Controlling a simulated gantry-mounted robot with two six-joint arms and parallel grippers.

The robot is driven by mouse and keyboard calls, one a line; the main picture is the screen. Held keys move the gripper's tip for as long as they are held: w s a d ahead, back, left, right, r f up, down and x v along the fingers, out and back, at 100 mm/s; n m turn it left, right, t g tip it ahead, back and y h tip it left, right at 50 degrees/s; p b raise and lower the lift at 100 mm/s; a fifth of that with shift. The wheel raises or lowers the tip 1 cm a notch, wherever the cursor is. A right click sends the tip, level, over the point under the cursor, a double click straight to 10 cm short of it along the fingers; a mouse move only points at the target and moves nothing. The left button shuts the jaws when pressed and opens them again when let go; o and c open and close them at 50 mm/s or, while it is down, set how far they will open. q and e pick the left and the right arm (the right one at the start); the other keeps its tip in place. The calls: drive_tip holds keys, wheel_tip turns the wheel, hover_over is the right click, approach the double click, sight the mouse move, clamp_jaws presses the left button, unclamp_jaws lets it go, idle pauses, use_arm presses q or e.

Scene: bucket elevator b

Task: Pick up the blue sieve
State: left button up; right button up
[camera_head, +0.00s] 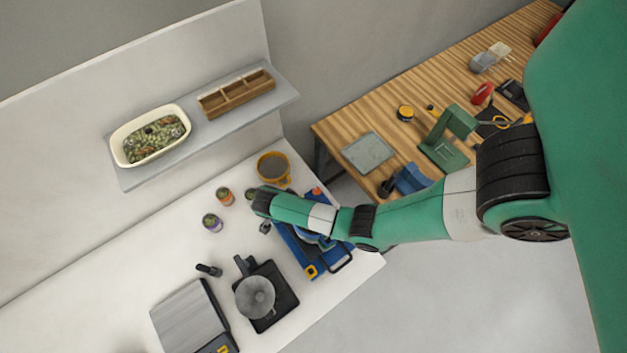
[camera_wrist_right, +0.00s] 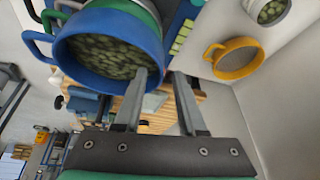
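The blue sieve (camera_wrist_right: 68,55) shows in the right wrist view as a round blue rim with a handle at its left, and green pieces show inside the ring. In the head view only part of the blue sieve (camera_head: 318,240) shows beneath my right forearm. My right gripper (camera_wrist_right: 160,73) has its two fingers apart, close to the sieve. The left finger overlaps the sieve's right rim in the picture, and the right finger is just outside it. I cannot tell whether either finger touches it. My right gripper's fingertips are hidden in the head view. My left gripper is not in view.
A yellow sieve (camera_head: 273,167) stands near the back of the white table. Small jars (camera_head: 212,222), a black scale with a grey funnel (camera_head: 255,296) and a grey-topped device (camera_head: 188,322) stand to the left. A shelf (camera_head: 205,125) holds a dish and a wooden box.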

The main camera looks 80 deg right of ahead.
drive_tip(key=x, duration=0.2)
drive_tip(key=shift+d+f, duration=0.15)
drive_tip(key=shift+f, duration=0.2)
drive_tip(key=shift+c, duration=0.3)
clamp_jaws()
idle(0.8)
